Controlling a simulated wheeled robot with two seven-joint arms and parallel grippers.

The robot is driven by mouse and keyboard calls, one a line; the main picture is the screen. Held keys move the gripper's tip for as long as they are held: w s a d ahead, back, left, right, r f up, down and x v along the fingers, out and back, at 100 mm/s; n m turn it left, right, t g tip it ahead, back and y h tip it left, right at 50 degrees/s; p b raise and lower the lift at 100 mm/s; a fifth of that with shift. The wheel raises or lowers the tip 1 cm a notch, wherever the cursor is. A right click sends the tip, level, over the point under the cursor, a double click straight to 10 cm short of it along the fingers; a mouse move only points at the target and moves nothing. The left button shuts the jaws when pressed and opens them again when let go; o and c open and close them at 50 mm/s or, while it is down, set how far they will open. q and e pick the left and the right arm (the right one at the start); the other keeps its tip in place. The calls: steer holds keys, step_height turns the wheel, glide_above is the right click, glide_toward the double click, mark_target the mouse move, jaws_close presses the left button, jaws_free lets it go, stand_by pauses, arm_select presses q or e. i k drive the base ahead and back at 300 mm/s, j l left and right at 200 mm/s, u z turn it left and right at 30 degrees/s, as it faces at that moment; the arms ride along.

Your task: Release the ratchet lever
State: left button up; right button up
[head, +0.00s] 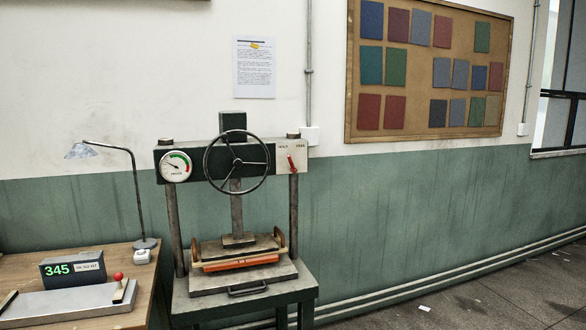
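The ratchet lever (291,163) is a small red lever on a pale plate at the upper right of the press. The plate has two small words above the lever, which look like "HOLD" and "FREE". The lever leans, with its upper end toward the left. The dark press (229,160) has a handwheel (237,185) at its front and a round gauge (175,167) at its left. An orange-edged stack (241,263) lies under the press plate. Neither of my grippers shows in the head view.
A wooden table (128,318) stands left of the press. It holds a lamp (136,190), a box reading 345 (73,270), a grey plate and a small red-knobbed lever (119,287). A sample board (430,72) hangs at the right. The floor at the lower right is largely clear.

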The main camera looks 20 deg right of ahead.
mark_target(294, 170)
steer(key=i+j, duration=0.1)
steer(key=i, duration=1.05)
steer(key=i+z, duration=0.15)
steer(key=i, duration=0.95)
